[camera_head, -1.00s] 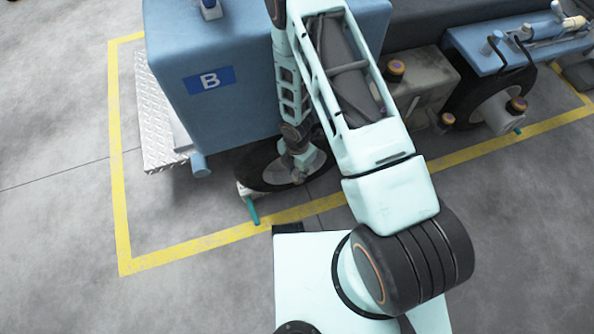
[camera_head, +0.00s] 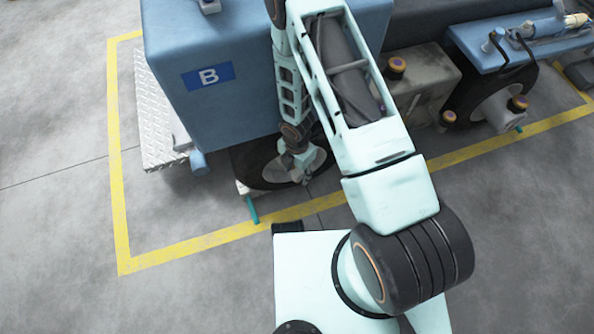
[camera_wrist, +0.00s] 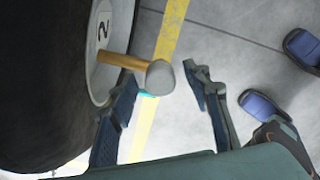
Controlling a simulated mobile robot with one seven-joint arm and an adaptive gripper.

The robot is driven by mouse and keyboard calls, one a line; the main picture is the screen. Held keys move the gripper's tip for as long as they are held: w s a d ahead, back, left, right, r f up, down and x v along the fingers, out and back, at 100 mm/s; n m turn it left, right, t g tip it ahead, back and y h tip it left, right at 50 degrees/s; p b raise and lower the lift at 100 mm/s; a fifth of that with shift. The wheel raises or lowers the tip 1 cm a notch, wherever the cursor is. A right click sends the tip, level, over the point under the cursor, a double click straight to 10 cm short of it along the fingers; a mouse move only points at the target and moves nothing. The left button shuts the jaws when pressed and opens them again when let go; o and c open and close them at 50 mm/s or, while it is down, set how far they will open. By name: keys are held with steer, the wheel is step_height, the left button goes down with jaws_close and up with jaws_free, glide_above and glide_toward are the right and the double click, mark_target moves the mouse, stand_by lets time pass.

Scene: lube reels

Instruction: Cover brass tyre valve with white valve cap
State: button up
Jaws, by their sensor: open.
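In the wrist view a brass tyre valve (camera_wrist: 122,60) sticks out sideways from the wheel hub. The white valve cap (camera_wrist: 160,78), greyish in this light, sits at the valve's outer end, in line with it. My gripper (camera_wrist: 161,76) is open, with one finger on each side of the cap. The right finger stands visibly apart from the cap; the left finger lies close below the valve, and I cannot tell if it touches. In the head view my gripper (camera_head: 303,178) is small at the front wheel, and the valve and cap are not discernible.
The black tyre (camera_wrist: 40,80) fills the left of the wrist view. In the head view a blue machine marked B (camera_head: 225,110) stands above the wheel. A teal handle (camera_head: 252,210) sticks out by the tyre.

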step_height(320, 180, up, 12)
stand_by(0.6)
stand_by(0.5)
